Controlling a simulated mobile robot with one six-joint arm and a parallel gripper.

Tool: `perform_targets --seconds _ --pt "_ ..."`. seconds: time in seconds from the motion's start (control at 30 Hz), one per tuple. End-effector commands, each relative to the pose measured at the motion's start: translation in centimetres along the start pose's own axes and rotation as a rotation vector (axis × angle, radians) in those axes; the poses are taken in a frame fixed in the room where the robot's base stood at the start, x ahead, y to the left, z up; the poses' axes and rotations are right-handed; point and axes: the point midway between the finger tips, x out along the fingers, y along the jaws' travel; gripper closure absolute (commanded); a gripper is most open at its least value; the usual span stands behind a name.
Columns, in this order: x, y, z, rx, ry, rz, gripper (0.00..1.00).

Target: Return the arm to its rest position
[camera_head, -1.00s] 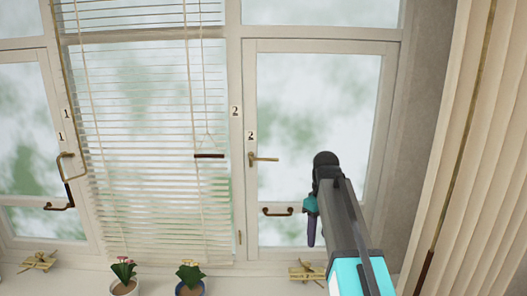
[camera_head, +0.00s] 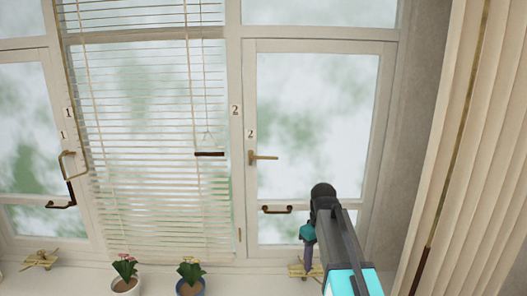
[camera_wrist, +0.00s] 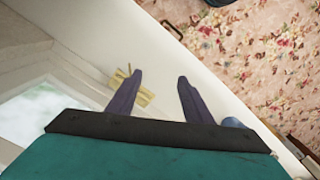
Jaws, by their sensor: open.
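My gripper shows in the wrist view (camera_wrist: 160,76) with its two purple fingers apart and nothing between them. It hangs above the white sill (camera_wrist: 185,55), and a brass window catch (camera_wrist: 145,98) shows below, beside the left finger. In the head view my gripper (camera_head: 307,256) points down in front of the right window, below its brown lower handle (camera_head: 277,209). There one finger hides the other, and the arm covers part of the window frame.
Two potted plants (camera_head: 124,273) (camera_head: 190,278) stand on the sill left of my arm. Blinds (camera_head: 150,140) cover the middle window. A brass handle (camera_head: 263,157) is on the right window. A beige curtain (camera_head: 450,150) hangs at the right. Flowered carpet (camera_wrist: 255,50) lies beyond the sill edge.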

Motion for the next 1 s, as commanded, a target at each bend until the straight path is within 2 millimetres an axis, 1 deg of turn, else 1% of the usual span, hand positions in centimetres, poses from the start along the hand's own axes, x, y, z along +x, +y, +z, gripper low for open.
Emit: perform_targets --seconds 0.03,0.1,0.27,0.5,0.8,1.0 --pt "1.6 -0.4 0.6 0.019 -0.002 -0.001 0.54" --pt "3.6 -0.8 1.1 0.053 -0.003 -0.002 0.54" --pt "8.1 -1.7 2.5 0.131 -0.003 -0.001 0.54" --pt "14.4 -3.3 5.0 0.248 -0.003 -0.001 0.54" --pt "21.3 -5.8 8.8 0.393 -0.003 0.0 0.54" --pt "24.9 -7.4 11.3 0.481 -0.001 0.001 0.54"
